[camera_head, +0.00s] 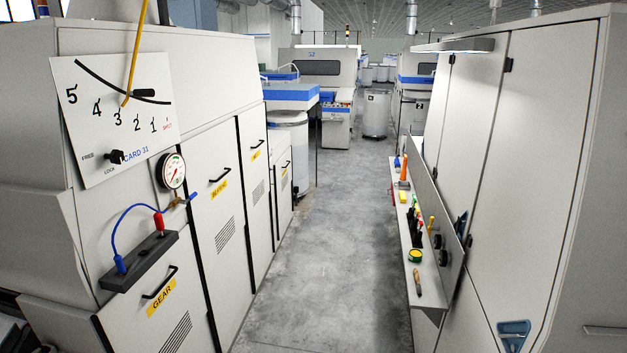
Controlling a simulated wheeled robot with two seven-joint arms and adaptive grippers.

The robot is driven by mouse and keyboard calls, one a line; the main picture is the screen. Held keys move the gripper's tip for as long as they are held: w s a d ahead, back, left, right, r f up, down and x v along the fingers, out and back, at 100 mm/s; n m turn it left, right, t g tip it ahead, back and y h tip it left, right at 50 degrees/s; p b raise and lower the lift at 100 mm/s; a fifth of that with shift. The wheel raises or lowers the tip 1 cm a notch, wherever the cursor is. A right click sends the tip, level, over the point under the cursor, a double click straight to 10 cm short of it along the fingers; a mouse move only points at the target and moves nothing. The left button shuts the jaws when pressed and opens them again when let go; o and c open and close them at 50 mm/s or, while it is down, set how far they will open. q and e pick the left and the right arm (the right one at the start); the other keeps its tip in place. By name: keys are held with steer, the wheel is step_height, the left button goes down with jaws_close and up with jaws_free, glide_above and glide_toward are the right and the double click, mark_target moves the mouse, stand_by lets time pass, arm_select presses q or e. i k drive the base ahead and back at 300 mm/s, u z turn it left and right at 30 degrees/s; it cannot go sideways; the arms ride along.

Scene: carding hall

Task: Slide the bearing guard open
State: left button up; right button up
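No part is clearly marked as the bearing guard. On the left machine, a white panel with a black handle (163,283) carries a yellow GEAR label (162,297). To its right is a taller panel with a black handle (220,177) and a yellow label (221,190) too small to read surely. Farther along are more panels, one with a handle (256,143) and a yellow label (256,155). All these panels look closed. Neither of my grippers is in view.
A plate numbered 1 to 5 (110,120), a gauge (172,171) and a dark block with a blue cable (140,262) are on the left machine. A narrow tool shelf (425,290) juts from the right cabinet (530,180). The grey floor aisle (325,250) between is clear.

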mark_target(210, 155)
steer(key=i, duration=3.25)
steer(key=u, duration=1.8)
